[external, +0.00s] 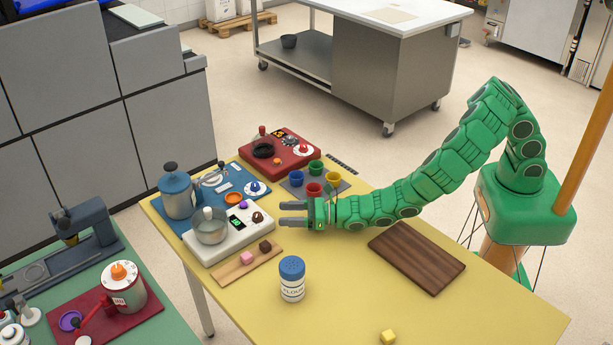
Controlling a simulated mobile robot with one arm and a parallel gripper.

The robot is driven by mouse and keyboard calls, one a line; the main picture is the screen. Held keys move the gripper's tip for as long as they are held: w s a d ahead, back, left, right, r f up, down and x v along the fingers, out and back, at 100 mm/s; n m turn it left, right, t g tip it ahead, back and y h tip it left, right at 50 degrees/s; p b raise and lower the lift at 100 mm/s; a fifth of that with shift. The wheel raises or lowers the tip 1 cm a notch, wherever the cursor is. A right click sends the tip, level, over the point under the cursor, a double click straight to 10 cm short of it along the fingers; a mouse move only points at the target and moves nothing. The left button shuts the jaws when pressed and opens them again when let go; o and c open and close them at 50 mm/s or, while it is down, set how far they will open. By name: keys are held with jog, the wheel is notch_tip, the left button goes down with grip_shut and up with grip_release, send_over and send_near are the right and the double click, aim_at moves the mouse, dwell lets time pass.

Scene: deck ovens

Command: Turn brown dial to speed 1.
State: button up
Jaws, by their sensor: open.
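The small brown dial (257,217) sits on the right end of the top of a white appliance (228,248). The appliance carries a grey pot-like bowl (211,226), a small green display (237,220) and a purple knob (243,205). My gripper (282,214) comes in from the right and points left. Its two grey fingers are open with a gap between them. The fingertips are just to the right of the brown dial and seem apart from it. The marks around the dial are too small to read.
A red appliance (308,165) and a blue one with a kettle (178,192) stand behind. Coloured cups (314,189) stand beyond my gripper. A flour shaker (292,282), a board with small cubes (228,276) and a dark cutting board (417,258) are in front. The table's front is mostly clear.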

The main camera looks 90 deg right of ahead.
aim_at(262, 215)
jog(key=shift+w+a+f, duration=0.15)
jog(key=shift+w, duration=0.15)
jog(key=w, duration=0.4)
jog(key=shift+w+a, duration=0.1)
jog(key=shift+w, duration=0.3)
jog(key=shift+w+a, duration=0.2)
jog(key=shift+w, duration=0.95)
jog(key=c, duration=1)
